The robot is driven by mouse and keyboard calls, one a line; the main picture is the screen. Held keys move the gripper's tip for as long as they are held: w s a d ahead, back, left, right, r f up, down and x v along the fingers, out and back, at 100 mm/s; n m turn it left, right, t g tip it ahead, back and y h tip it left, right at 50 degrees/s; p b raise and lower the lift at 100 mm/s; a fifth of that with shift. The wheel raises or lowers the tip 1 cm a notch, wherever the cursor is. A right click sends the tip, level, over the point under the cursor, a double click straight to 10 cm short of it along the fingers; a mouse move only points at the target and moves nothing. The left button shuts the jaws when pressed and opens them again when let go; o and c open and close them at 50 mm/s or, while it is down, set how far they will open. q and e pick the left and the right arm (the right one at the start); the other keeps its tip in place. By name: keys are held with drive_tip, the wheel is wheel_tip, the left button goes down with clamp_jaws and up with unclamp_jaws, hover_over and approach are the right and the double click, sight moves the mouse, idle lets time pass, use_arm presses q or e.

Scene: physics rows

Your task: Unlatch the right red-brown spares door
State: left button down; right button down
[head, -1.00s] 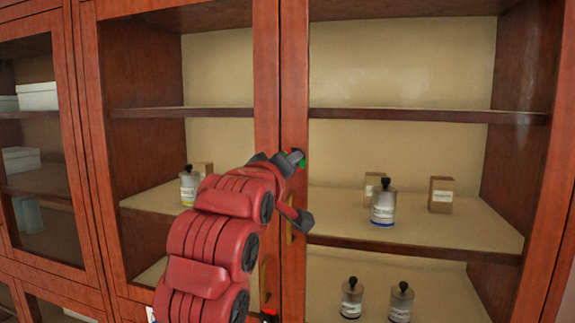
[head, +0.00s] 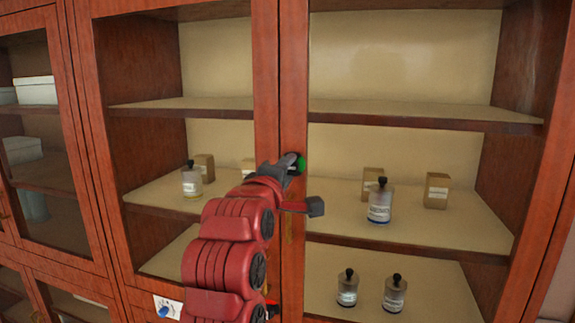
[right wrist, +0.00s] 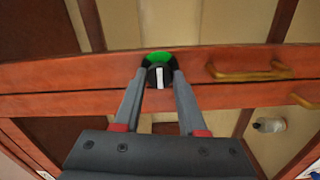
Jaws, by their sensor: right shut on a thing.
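The right red-brown door (head: 294,70) has a wooden frame around a glazed opening. It looks closed against the left door (head: 265,70). A round latch knob (right wrist: 159,76), dark with a white bar, sits on the door frame, with a green patch (right wrist: 158,57) beside it. My right gripper (right wrist: 160,80) has its two fingers on either side of the knob and is shut on it. In the head view my right gripper (head: 293,164) hides most of the knob, and a green patch shows at its tip. My left gripper is not in view.
A brass handle (right wrist: 250,72) sits on the frame close to the knob. Behind the doors, shelves hold a blue-banded jar (head: 380,206), small brown boxes (head: 436,191) and more jars (head: 347,289). Another glazed cabinet with white boxes (head: 35,91) stands at left.

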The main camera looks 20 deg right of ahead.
idle(0.4)
drive_tip(key=shift+c, duration=2.3)
unclamp_jaws()
drive_tip(key=shift+a, duration=0.1)
drive_tip(key=b+v, duration=0.2)
drive_tip(key=v, duration=1.5)
drive_tip(key=shift+b, duration=0.35)
drive_tip(key=shift+s+a, duration=0.1)
drive_tip(key=shift+s, duration=0.05)
